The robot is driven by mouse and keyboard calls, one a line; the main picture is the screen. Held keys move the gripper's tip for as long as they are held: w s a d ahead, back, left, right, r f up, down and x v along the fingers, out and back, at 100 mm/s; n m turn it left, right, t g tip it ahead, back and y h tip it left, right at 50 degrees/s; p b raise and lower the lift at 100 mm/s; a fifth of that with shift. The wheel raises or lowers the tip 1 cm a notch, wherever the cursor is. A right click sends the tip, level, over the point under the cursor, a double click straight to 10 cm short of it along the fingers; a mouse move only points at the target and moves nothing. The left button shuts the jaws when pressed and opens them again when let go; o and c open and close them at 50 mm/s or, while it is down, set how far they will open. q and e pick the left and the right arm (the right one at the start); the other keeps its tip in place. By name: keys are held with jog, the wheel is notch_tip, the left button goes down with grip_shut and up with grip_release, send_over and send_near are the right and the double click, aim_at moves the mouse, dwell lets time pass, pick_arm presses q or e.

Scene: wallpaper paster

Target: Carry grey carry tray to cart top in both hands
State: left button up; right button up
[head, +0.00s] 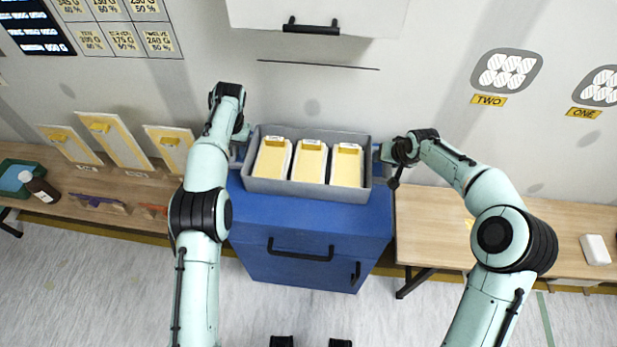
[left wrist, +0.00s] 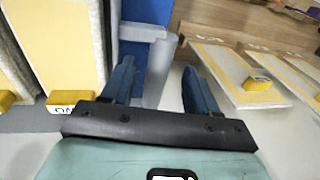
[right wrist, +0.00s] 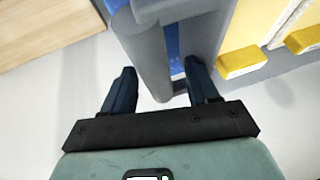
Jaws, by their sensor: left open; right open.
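The grey carry tray (head: 306,191) appears to rest level on the back part of the blue cart's top (head: 300,215). It holds three cream-and-white blocks (head: 309,162). My left gripper (head: 241,143) is at the tray's left end, open. In the left wrist view, a grey handle part (left wrist: 158,72) of the tray lies between its fingers (left wrist: 157,85). My right gripper (head: 384,152) is at the right end, open. In the right wrist view, the tray's grey handle (right wrist: 150,45) reaches between its fingers (right wrist: 158,85). Finger contact cannot be told.
A wooden bench (head: 432,235) stands right of the cart, and another with sample boards (head: 115,135) and a green tray (head: 20,172) stands left. A white cabinet (head: 350,15) hangs above on the wall behind. The floor in front is clear.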

pick_arm(q)
jog(key=v, duration=0.7)
jog(key=shift+r, duration=0.2)
pick_arm(e)
jog(key=v, duration=1.2)
pick_arm(q)
jog(key=shift+s, duration=0.15)
pick_arm(e)
jog(key=shift+s, duration=0.1)
